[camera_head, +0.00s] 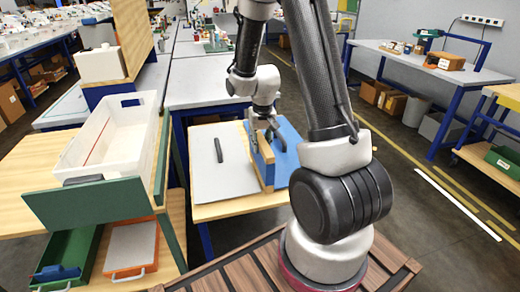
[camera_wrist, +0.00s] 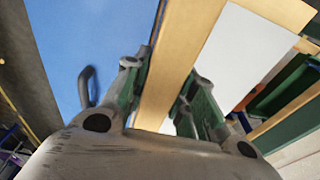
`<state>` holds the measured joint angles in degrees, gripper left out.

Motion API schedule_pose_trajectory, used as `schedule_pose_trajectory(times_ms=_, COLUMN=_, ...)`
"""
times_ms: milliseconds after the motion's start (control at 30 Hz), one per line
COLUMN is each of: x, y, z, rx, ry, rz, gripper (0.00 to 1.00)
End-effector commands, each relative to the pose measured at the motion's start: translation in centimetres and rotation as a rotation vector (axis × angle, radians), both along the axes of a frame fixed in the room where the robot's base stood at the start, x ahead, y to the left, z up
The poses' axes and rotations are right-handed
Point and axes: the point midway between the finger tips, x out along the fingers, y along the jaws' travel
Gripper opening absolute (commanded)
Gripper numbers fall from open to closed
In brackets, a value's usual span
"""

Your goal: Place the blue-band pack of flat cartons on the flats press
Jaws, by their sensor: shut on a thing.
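My gripper (camera_head: 262,125) points down at a small wooden table. Its green fingers (camera_wrist: 165,95) close on both sides of a tan slab, which looks like the pack of flat cartons (camera_head: 262,162). The slab stands on edge between a grey board and a blue board. In the wrist view the pack (camera_wrist: 180,50) runs up and away between the fingers. I cannot make out a blue band on it, nor whether it touches the table. The blue board (camera_head: 288,142) and the grey board (camera_head: 222,180) each carry a dark handle. Which part is the flats press is unclear.
A white bin (camera_head: 110,145) stands on the wooden bench to the left, above green and orange trays (camera_head: 133,245). A grey-topped bench (camera_head: 205,90) lies behind the small table. The floor to the right (camera_head: 400,180) is open, with yellow and white lines.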

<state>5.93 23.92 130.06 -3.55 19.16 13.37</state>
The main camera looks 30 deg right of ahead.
Motion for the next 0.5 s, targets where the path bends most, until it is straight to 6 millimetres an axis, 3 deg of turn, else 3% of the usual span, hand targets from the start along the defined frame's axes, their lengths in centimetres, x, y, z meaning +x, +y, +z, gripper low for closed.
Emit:
schedule_pose_trajectory(times_ms=167, x=-0.1, y=0.0, z=-2.4, rx=0.001, ry=0.003, rz=0.0, gripper=0.0)
schedule_pose_trajectory(times_ms=500, x=0.0, y=0.0, z=-2.6, rx=0.0, ry=0.001, rz=-0.001, gripper=0.0)
